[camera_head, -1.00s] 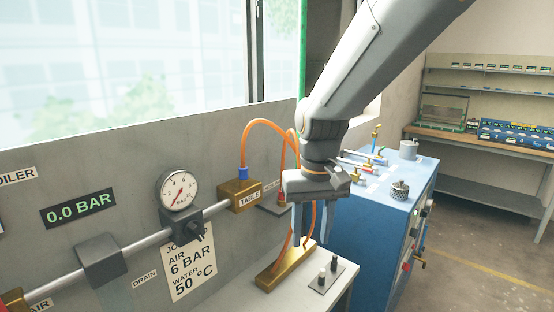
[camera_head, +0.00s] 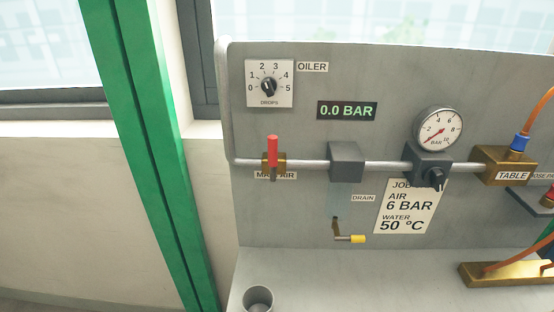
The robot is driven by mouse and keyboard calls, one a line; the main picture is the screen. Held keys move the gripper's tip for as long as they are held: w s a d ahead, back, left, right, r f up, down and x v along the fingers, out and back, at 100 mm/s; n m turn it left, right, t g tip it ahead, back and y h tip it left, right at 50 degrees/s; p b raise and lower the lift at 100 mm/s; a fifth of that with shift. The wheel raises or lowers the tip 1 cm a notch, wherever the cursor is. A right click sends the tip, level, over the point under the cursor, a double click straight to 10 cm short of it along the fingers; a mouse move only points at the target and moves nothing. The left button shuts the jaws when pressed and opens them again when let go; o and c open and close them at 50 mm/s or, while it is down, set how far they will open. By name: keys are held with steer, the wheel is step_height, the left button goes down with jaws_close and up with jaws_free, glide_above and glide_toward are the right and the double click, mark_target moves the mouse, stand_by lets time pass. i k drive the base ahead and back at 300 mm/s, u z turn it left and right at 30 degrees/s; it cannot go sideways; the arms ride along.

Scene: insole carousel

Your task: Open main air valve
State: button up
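The main air valve (camera_head: 273,158) is a brass body on the left part of the grey pipe, with a red lever standing upright, across the pipe. My gripper is outside this view.
An oiler dial (camera_head: 268,85) is above the valve. A filter block (camera_head: 346,160) and a yellow-tipped drain lever (camera_head: 350,238) are to the right. The brass TABLE block (camera_head: 503,165) with orange hose is farther right. A grey cup (camera_head: 258,298) stands on the bench below. A green post (camera_head: 150,150) stands left.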

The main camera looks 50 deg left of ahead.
mark_target(272, 140)
steer(key=u, duration=2.3)
